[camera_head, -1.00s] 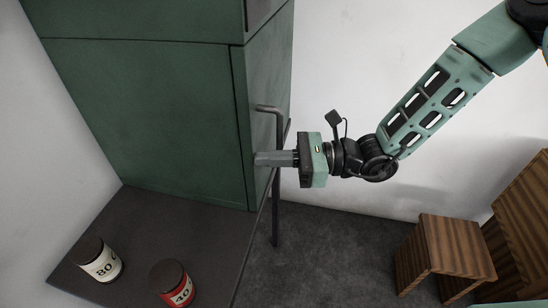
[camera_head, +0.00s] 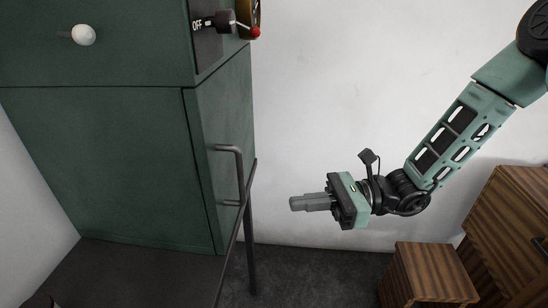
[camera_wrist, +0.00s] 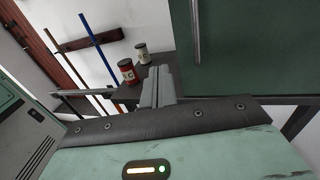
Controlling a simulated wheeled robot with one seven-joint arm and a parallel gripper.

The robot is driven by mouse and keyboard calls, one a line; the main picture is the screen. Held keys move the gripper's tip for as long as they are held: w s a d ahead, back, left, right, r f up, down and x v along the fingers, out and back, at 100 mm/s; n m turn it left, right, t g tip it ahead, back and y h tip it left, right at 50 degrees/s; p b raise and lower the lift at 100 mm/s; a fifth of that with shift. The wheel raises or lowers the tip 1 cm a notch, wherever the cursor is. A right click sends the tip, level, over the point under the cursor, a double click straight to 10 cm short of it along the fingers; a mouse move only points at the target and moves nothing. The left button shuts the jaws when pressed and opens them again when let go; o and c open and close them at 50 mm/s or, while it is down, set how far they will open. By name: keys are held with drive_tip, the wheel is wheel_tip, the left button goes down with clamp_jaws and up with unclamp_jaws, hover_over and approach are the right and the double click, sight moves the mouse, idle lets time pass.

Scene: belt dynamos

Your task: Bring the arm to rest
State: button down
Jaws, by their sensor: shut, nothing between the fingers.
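My gripper (camera_head: 296,203) is in the middle of the head view, pointing left. Its fingers are together with nothing between them. It is in the air to the right of the green cabinet (camera_head: 100,165) and its grey door handle (camera_head: 238,175), apart from both. My arm runs from it up to the top right, bent at the wrist. In the wrist view, the shut fingers (camera_wrist: 158,75) point away past the cabinet's handle (camera_wrist: 196,35).
A lever (camera_head: 228,21) marked OFF with a red tip and a white knob (camera_head: 84,35) are on the cabinet above. Wooden furniture (camera_head: 430,272) is at lower right. A red can (camera_wrist: 127,72) and white can (camera_wrist: 142,54) stand on a dark surface.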

drive_tip(key=s+a+n+g+h, duration=0.2)
drive_tip(key=s+n+g+h, duration=0.55)
drive_tip(key=s+n, duration=0.45)
drive_tip(key=s+d+r+n+t+h, duration=0.3)
drive_tip(key=s+d+n+t+h, duration=0.2)
drive_tip(key=n, duration=0.8)
drive_tip(key=d+t+h, duration=0.1)
drive_tip(key=t+h, duration=0.2)
drive_tip(key=h, duration=0.2)
drive_tip(key=shift+s+d, duration=0.15)
drive_tip(key=shift+d, duration=0.15)
drive_tip(key=c, duration=2.1)
unclamp_jaws()
drive_tip(key=shift+c, duration=0.2)
